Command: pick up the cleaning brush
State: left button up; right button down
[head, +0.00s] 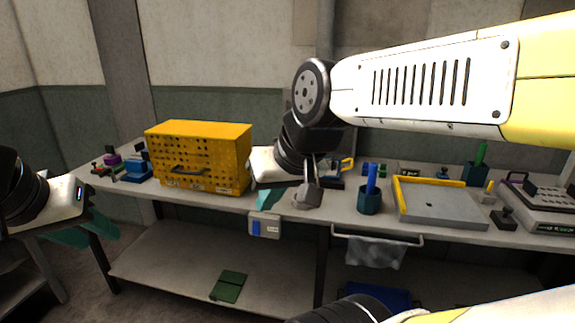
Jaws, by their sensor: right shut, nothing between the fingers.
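I cannot pick out the cleaning brush for certain. A teal cup (369,203) on the bench holds upright blue handles (371,179), whose lower ends are hidden. A dark green holder (474,174) at the back right has a green handle (481,152) standing in it. My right gripper (267,200) is shut and empty, with teal fingers pointing down near the bench's front edge, left of the cup. A grey piece with dark prongs (308,194) shows just right of it; I cannot tell what it is. My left gripper (88,232) hangs at the left, its teal fingers apart, away from the bench objects.
A yellow perforated cabinet (200,158) stands on the bench's left half. A grey tray with a yellow edge (440,207) and a grey device (540,200) are at the right. A green flat item (229,287) lies on the lower shelf. A cloth (375,252) hangs from a front rail.

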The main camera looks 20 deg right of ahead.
aim_at(373, 168)
jog(key=z, duration=1.5)
jog(key=i+l+u, duration=0.9)
jog(key=k+j, duration=0.05)
jog(key=k, duration=0.05)
